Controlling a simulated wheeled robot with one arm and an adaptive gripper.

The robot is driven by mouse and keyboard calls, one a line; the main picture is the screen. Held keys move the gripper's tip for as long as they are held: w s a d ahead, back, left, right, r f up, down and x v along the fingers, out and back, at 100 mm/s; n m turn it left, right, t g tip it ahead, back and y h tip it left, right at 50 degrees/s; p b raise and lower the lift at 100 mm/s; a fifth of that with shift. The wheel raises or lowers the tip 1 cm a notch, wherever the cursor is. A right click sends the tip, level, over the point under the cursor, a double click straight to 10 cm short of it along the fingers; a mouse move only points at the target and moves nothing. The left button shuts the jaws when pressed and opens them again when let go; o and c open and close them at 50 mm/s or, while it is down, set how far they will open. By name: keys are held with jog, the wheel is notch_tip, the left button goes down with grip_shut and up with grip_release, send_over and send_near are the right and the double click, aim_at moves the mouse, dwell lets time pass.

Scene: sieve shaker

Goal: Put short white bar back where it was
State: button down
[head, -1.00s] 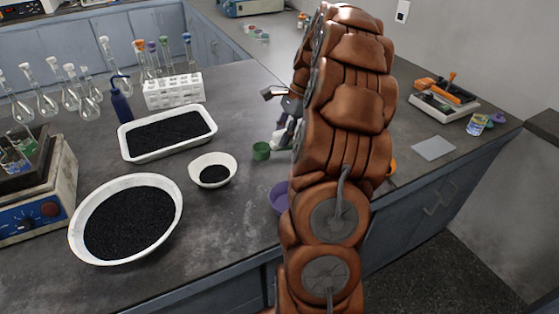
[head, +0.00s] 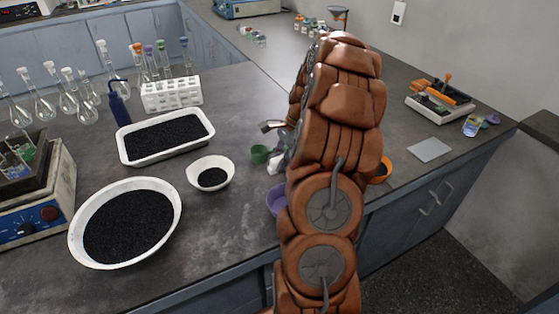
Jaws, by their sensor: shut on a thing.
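My gripper (head: 281,157) shows only in part, at the left edge of my arm; the arm hides most of it. A small white piece (head: 275,167) shows at its lower end, and I take it for the short white bar in its grip. The bar's full outline is hidden. The gripper is low over the dark bench, just right of a small green cup (head: 259,154) and above a purple bowl (head: 277,198). I cannot tell whether the white piece touches the bench.
A white bowl of black grains (head: 190,173), a white tray (head: 123,153) and a large white dish (head: 76,235) stand left. A white tube rack (head: 172,94) stands behind. An orange ring-like item (head: 384,172) and a grey sheet (head: 429,150) lie right.

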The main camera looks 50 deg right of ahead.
jog(key=shift+f, duration=0.15)
jog(key=c, duration=0.9)
grip_release()
jog(key=b+v, duration=0.2)
jog(key=v, duration=1)
jog(key=s+a+r+n+g+h, duration=0.2)
jog(key=a+n, duration=0.8)
jog(key=a, duration=1.5)
jog(key=s+a+f+n, duration=0.1)
jog(key=s+a+n, duration=0.3)
jog(key=s, duration=0.2)
jog(key=s+a+f+n+h, duration=0.1)
jog(key=s+a+f+n, duration=0.1)
jog(key=s+a+n, duration=0.2)
jog(key=s+a+f+n+g+h, duration=0.1)
jog(key=s+a+f+n, duration=0.1)
jog(key=s, duration=0.8)
jog(key=shift+s+a+n, duration=0.2)
jog(key=shift+a+n, duration=0.7)
